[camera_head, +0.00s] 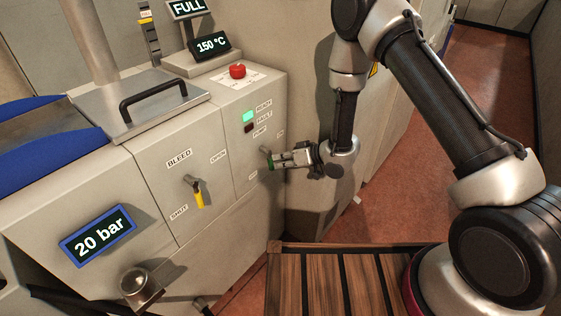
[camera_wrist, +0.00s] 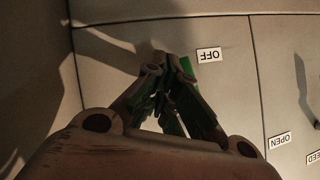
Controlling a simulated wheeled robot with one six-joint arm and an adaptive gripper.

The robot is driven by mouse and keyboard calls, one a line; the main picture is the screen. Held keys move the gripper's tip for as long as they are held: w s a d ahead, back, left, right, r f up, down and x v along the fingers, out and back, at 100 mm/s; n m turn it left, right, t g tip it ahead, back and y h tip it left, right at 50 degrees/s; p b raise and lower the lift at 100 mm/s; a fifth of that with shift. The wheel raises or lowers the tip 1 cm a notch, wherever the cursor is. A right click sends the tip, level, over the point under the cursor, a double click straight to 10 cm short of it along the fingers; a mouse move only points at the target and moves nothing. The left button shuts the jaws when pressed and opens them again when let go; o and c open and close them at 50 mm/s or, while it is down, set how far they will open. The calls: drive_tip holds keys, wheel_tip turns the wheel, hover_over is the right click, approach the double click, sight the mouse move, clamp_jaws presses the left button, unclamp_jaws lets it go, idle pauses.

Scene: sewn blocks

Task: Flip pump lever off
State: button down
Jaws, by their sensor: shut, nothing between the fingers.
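The pump lever (camera_head: 264,150) is a small grey lever on the right part of the machine's front panel, under the PUMP label. It is small in the head view, and my gripper partly covers it, so its exact angle is hard to tell. My gripper (camera_head: 271,160) is at the panel right by the lever, with its fingers closed and nothing held. In the wrist view the closed fingertips (camera_wrist: 172,65) are against or just before the panel, beside the upside-down OFF label (camera_wrist: 208,55). I cannot tell whether they touch the lever.
Left of the pump section is a bleed lever (camera_head: 196,190) with a yellow tip, between OPEN and SHUT labels. Above are a lit green lamp (camera_head: 248,116) and a red button (camera_head: 238,71). A display (camera_head: 98,235) reads 20 bar. A slatted wooden platform (camera_head: 335,285) lies below.

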drive_tip(key=shift+d+r, duration=0.1)
idle(0.3)
drive_tip(key=v, duration=1.1)
drive_tip(key=shift+s+d, duration=0.15)
drive_tip(key=shift+d, duration=0.2)
drive_tip(key=shift+r, duration=0.1)
